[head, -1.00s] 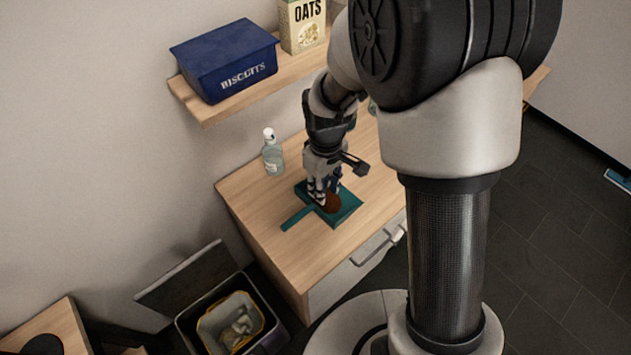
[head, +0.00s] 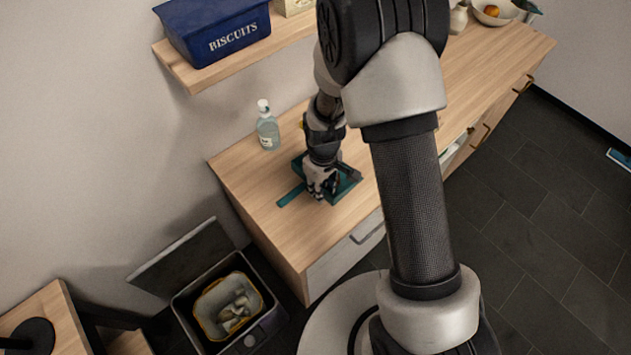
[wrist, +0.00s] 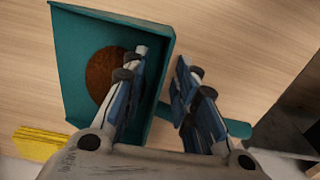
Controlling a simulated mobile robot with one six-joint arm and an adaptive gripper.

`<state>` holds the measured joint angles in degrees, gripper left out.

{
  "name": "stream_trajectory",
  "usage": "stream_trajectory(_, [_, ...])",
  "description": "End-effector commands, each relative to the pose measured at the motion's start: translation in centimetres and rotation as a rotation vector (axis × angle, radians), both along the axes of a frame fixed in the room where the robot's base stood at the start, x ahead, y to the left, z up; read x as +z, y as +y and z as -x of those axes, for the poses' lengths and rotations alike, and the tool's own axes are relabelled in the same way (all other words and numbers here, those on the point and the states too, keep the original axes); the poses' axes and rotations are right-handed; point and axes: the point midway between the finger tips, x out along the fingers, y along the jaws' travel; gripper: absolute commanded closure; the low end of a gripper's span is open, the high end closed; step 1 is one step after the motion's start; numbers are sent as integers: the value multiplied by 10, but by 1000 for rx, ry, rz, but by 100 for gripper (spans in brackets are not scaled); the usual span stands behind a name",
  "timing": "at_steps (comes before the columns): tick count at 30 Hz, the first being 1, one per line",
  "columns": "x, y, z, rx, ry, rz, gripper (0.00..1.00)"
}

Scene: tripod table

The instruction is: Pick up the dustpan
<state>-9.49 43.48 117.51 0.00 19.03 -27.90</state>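The teal dustpan (head: 349,184) lies on the wooden counter, its handle (head: 290,195) pointing to the lower left in the head view. In the wrist view the pan (wrist: 69,75) fills the upper left and its handle (wrist: 238,128) runs to the lower right, partly behind a finger. A round brown thing (wrist: 101,72) lies in the pan. My gripper (wrist: 163,62) is open. In the wrist view one finger overlaps the pan and the other is on the handle side, with the pan's rear wall between them. I cannot tell whether they touch it. In the head view my gripper (head: 319,194) hides part of the pan.
A clear bottle (head: 267,128) stands behind the dustpan. A yellow sponge-like block (wrist: 40,143) lies near the pan. A shelf (head: 205,78) with a blue biscuit tin (head: 215,32) hangs above. An open bin (head: 228,306) stands below. The counter's front left is clear.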

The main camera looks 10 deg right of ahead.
Motion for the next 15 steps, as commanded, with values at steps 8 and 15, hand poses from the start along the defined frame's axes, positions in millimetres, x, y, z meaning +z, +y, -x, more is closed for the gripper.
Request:
stream_trajectory(8, [-10,0,0,0,-1,-1,73])
stream_trajectory(15, [-9,0,0,0,-1,-1,85])
